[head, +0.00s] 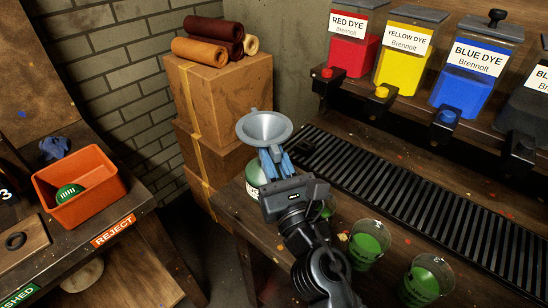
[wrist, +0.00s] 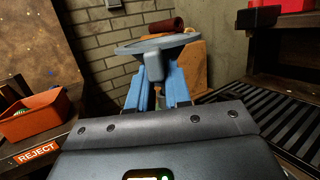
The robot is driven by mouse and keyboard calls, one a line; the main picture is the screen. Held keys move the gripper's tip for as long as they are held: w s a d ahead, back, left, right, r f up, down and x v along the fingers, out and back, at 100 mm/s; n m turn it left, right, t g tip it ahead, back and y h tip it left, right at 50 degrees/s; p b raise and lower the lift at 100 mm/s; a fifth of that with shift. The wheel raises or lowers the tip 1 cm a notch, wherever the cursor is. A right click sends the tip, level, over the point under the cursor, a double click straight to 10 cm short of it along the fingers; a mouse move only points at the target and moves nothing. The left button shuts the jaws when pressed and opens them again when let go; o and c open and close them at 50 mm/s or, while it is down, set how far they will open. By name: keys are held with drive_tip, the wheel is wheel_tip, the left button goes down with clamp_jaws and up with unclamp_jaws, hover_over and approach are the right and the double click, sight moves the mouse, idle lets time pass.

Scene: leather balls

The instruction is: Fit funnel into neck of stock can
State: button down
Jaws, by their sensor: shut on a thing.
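A grey metal funnel (head: 265,128) is held wide end up by my gripper (head: 275,163), whose blue fingers are shut on it. The funnel also shows in the wrist view (wrist: 155,47), between the two blue fingers (wrist: 157,92). A green can with a pale label (head: 252,181) stands on the bench, below and partly behind the gripper in the head view. It looks like the stock can, but its neck is hidden by my gripper. I cannot tell whether the funnel's lower end touches it.
Two cups of green liquid (head: 369,243) (head: 427,278) stand on the bench to the right of my arm. A black slatted rack (head: 420,205) runs below the dye dispensers (head: 405,50). Stacked boxes (head: 215,95) stand behind; an orange reject bin (head: 85,190) is at left.

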drive_tip(key=shift+f+b, duration=0.75)
drive_tip(key=shift+f, duration=0.05)
idle(0.9)
drive_tip(key=shift+s+f+b, duration=0.15)
drive_tip(key=shift+f+b, duration=0.25)
drive_tip(key=shift+f, duration=0.2)
drive_tip(key=shift+d, duration=0.1)
drive_tip(key=shift+r+p, duration=0.5)
drive_tip(key=shift+p, duration=0.05)
drive_tip(key=shift+r+p, duration=0.45)
drive_tip(key=shift+r, duration=0.1)
drive_tip(key=shift+r, duration=0.15)
drive_tip(key=shift+r, duration=0.15)
idle(0.4)
